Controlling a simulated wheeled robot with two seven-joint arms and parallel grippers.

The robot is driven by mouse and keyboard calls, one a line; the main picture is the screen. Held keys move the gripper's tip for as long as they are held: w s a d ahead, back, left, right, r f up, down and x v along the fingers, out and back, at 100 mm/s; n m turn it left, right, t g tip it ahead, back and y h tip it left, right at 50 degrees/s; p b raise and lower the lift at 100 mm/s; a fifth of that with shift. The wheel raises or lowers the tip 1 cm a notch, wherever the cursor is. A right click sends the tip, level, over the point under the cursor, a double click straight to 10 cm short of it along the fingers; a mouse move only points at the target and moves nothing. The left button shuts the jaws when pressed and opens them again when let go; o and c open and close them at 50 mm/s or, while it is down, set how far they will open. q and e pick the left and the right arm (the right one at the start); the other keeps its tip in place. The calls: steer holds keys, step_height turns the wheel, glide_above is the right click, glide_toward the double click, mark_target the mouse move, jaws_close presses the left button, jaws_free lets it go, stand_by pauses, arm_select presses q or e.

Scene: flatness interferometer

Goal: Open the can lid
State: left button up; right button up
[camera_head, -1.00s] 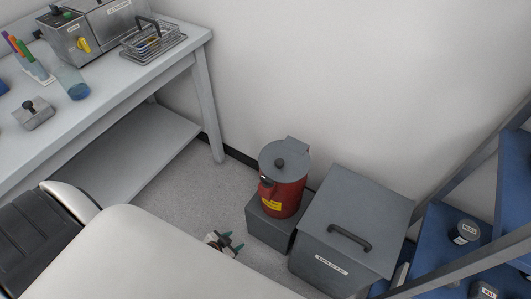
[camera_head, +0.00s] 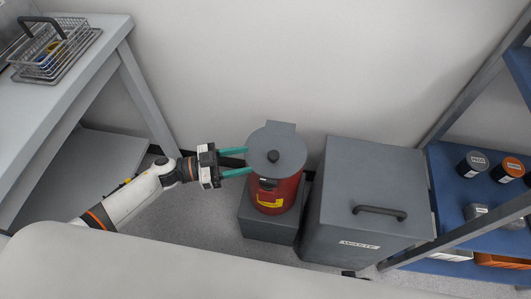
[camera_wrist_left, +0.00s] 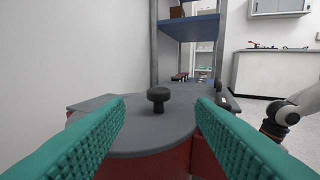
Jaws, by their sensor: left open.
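A red can (camera_head: 272,192) with a yellow label stands upright on a dark grey block. Its round grey lid (camera_head: 284,139) lies flat on top, shut, with a black knob (camera_head: 273,156) in the middle. In the left wrist view the lid (camera_wrist_left: 146,137) fills the lower middle and its knob (camera_wrist_left: 158,97) stands between the fingers, farther out than the tips. My left gripper (camera_head: 246,161) is open and empty, its green fingers pointing right at the lid's left edge. The left wrist view shows the open fingers (camera_wrist_left: 163,105) on both sides of the knob. My right gripper is not seen.
A grey waste bin (camera_head: 352,195) with a black handle stands close on the can's right. The dark grey block (camera_head: 266,226) is under the can. A table (camera_head: 95,65) with a wire basket is at left, blue shelves (camera_head: 458,190) at right. The wall is close behind.

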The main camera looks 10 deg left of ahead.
mark_target(268, 157)
arm_select(q)
steer(key=x, duration=0.7)
steer(key=shift+w+d+f, duration=0.1)
steer(key=shift+w+d, duration=0.1)
steer(key=shift+d, duration=0.1)
steer(key=shift+c, duration=0.3)
jaws_close()
